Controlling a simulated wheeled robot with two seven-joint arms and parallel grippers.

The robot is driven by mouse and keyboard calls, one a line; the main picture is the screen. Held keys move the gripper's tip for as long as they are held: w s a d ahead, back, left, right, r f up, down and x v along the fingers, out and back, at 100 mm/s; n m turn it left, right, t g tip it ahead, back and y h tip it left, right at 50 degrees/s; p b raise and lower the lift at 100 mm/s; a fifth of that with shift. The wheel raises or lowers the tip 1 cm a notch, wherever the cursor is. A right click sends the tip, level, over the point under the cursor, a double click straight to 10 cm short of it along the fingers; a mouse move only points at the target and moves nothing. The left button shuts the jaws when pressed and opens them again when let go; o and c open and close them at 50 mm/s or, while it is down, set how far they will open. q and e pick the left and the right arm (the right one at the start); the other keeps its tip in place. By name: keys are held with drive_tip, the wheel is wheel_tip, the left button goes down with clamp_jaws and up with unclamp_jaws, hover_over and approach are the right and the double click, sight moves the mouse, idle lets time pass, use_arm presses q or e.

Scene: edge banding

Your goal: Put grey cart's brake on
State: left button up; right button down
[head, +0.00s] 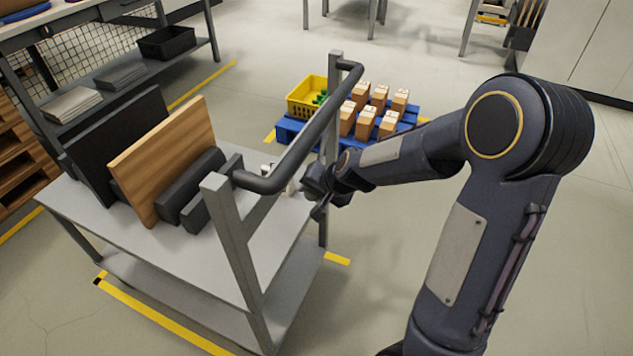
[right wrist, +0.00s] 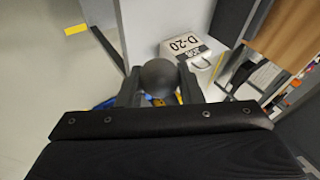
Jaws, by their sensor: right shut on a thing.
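The grey cart (head: 85,222) stands at the left with its dark push handle (head: 307,135) toward me. My right gripper (head: 316,196) is at the cart's handle end, below the handle bar. In the right wrist view, the right gripper (right wrist: 160,88) is shut on a dark round knob (right wrist: 159,74), with one finger on each side. The knob looks like the end of the brake lever; its shaft is hidden. My left gripper is out of view.
A wooden board (head: 165,160) and dark panels stand upright on the cart. A white D-20 label (right wrist: 200,62) is beyond the knob. A blue pallet (head: 290,133) with boxes and a yellow crate (head: 301,103) lies behind. A workbench is at upper left.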

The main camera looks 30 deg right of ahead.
drive_tip(key=shift+s+a+r, duration=0.2)
drive_tip(key=shift+a+r, duration=0.05)
idle(0.4)
drive_tip(key=c, duration=1)
unclamp_jaws()
drive_tip(key=p+v, duration=0.3)
drive_tip(key=v, duration=0.4)
drive_tip(key=shift+d+r+p, duration=0.2)
drive_tip(key=shift+r+p, duration=0.1)
drive_tip(key=shift+p, duration=0.05)
drive_tip(key=shift+s, duration=0.15)
